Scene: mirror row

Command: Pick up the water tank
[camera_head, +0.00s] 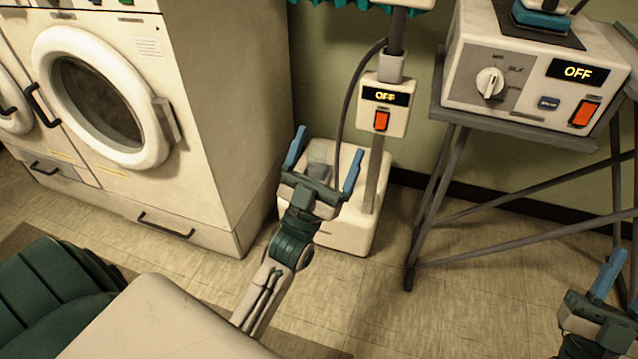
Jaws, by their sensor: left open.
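A greyish, see-through block, which looks like the water tank (321,152), sits on the white base of the steamer (348,232). Its lower part is hidden behind my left gripper. My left gripper (329,141) is open, with its two blue fingers spread on either side of the tank in the picture. I cannot tell whether the fingers touch it. My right gripper (602,268) is at the lower right edge, far from the tank. One blue finger shows clearly, so its opening cannot be judged.
A steamer pole with a control box (385,104) reading OFF and a dark hose rise behind the tank. A white washer (190,120) stands close on the left. On the right, a metal stand (440,190) carries a white unit (530,90) reading OFF.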

